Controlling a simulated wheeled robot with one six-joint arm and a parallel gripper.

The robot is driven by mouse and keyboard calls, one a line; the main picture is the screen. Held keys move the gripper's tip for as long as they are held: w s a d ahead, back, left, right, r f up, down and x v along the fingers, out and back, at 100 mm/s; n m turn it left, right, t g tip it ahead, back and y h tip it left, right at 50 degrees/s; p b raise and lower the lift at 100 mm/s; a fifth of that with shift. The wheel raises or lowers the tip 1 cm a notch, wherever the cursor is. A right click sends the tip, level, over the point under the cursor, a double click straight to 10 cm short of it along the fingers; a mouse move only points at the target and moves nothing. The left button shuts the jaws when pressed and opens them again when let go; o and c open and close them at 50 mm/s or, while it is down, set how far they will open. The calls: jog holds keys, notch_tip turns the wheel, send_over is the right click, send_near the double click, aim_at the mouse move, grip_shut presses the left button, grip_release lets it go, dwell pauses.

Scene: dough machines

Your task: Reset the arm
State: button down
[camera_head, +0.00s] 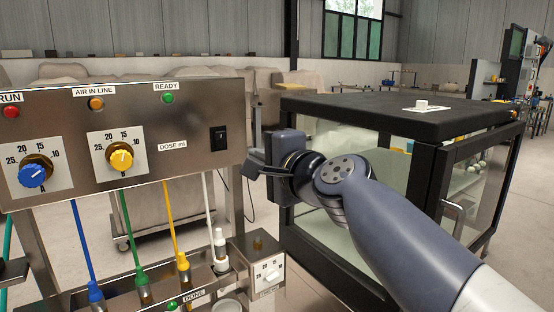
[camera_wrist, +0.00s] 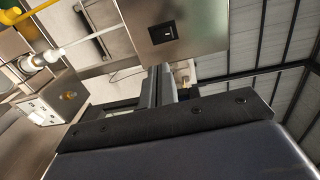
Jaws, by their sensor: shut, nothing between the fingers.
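My arm reaches in from the lower right in the head view, bent at the wrist. My gripper (camera_head: 250,171) is in front of the right end of the steel dosing panel (camera_head: 200,120), near its black rocker switch (camera_head: 218,138). In the wrist view the fingers (camera_wrist: 157,85) are together and empty, pointing up the picture toward the panel's lower edge. The switch also shows there (camera_wrist: 164,33), beyond the fingertips. I cannot tell the exact gap between fingers and panel.
A black-framed glass cabinet (camera_head: 400,116) stands right behind my arm. Below the panel are colored tubes, a white-capped fitting (camera_head: 221,245) and a small dial box (camera_head: 268,272). The panel carries a blue knob (camera_head: 33,175) and a yellow knob (camera_head: 121,160). Open floor shows between panel and cabinet.

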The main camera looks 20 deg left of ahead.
jog(key=p+x, duration=0.4)
jog(key=x, duration=0.5)
jog(key=shift+r, duration=0.45)
jog(key=p, duration=0.3)
jog(key=g+h+p, duration=0.1)
jog(key=p, duration=0.3)
jog(key=shift+w+a+r, duration=0.2)
jog(key=shift+w+r, duration=0.05)
jog(key=shift+r, duration=0.15)
